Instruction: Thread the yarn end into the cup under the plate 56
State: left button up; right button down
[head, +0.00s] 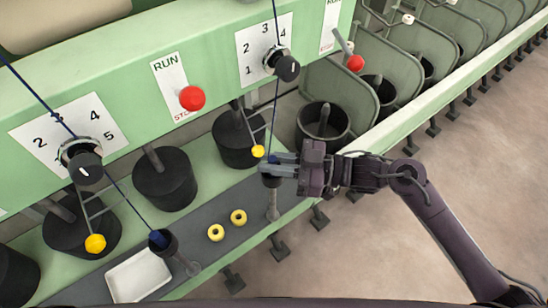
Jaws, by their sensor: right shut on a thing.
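A dark blue yarn (274,106) comes down past the right dial (287,68) to my right gripper (272,164). My right gripper is shut on the yarn, right at a small dark cup (271,181) on a thin stand. The gripper's fingers cover most of the cup's mouth, so I cannot tell whether the yarn end is inside it. A second yarn (120,190) runs past the left dial (86,168) into another dark cup (163,243). No plate marked 56 is readable; the dial plates (262,42) show single digits. My left gripper is not in view.
Red-knobbed RUN levers (192,98) stick out from the green machine front. Yellow-tipped arms (258,151) hang near dark round cans (163,178). Two yellow rings (216,232) and a white tray (140,276) lie on the grey ledge. Open floor (450,185) is at right.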

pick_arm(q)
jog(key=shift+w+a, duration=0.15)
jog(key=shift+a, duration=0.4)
pick_arm(e)
jog(key=c, duration=1.3)
grip_release()
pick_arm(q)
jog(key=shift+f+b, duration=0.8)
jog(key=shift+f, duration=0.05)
pick_arm(e)
jog(key=d, duration=0.5)
jog(key=s+d, duration=0.1)
jog(key=d, duration=0.1)
jog(key=shift+s+d, duration=0.1)
jog(key=shift+d, duration=0.25)
